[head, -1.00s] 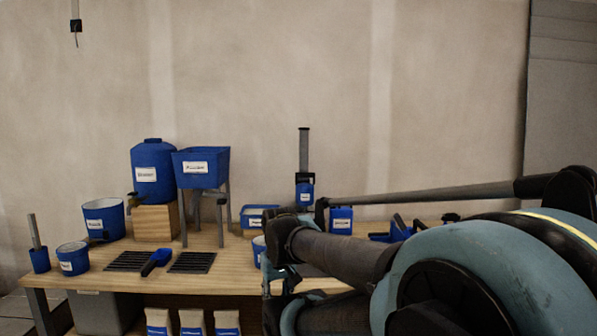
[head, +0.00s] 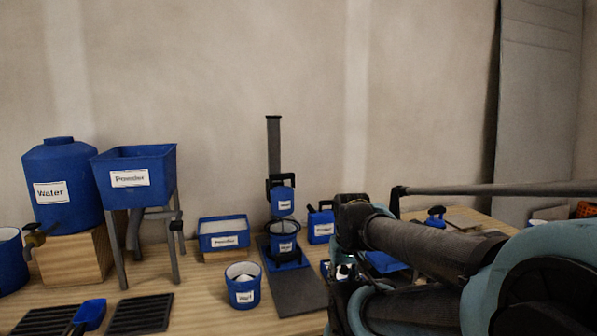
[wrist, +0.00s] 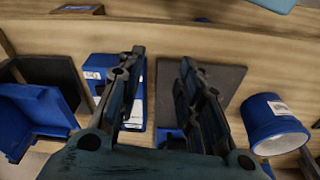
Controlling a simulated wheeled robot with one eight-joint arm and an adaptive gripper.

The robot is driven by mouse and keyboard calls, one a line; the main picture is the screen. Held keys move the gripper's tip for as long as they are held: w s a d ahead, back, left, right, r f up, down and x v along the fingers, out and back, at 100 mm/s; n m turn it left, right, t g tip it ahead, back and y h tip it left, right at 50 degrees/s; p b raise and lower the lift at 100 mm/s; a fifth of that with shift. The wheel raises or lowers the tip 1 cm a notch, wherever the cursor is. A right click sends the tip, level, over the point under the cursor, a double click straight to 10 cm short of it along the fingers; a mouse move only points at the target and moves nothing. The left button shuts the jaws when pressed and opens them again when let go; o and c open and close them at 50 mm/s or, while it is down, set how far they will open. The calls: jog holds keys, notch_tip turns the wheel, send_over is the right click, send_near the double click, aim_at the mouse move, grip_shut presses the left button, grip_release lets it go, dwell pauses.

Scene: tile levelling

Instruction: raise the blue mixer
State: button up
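The blue mixer (head: 281,200) has a blue head on a tall dark column, over a blue vessel (head: 285,243) on a dark base plate (head: 297,291). It stands at the back of the table in the head view. My gripper (wrist: 160,58) is open, with nothing between its two spread fingers. In the head view my wrist is right of the mixer, apart from it. The wrist view looks down on a dark plate, probably the mixer's base; the mixer head is not clearly seen there.
A small labelled bucket (head: 243,286) stands left of the base plate; a blue tray (head: 223,236) is behind it. A blue canister (head: 321,226) stands right of the mixer. The powder hopper (head: 137,178) and water tank (head: 62,187) are at left.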

jog(key=shift+w, duration=0.2)
jog(key=shift+o, duration=0.6)
notch_tip(320, 180, up, 40)
jog(key=n+g, duration=0.2)
jog(key=n, duration=1.8)
send_over(282, 174)
jog(key=f, duration=1.7)
jog(key=shift+w, duration=0.25)
jog(key=shift+r, duration=0.15)
grip_shut()
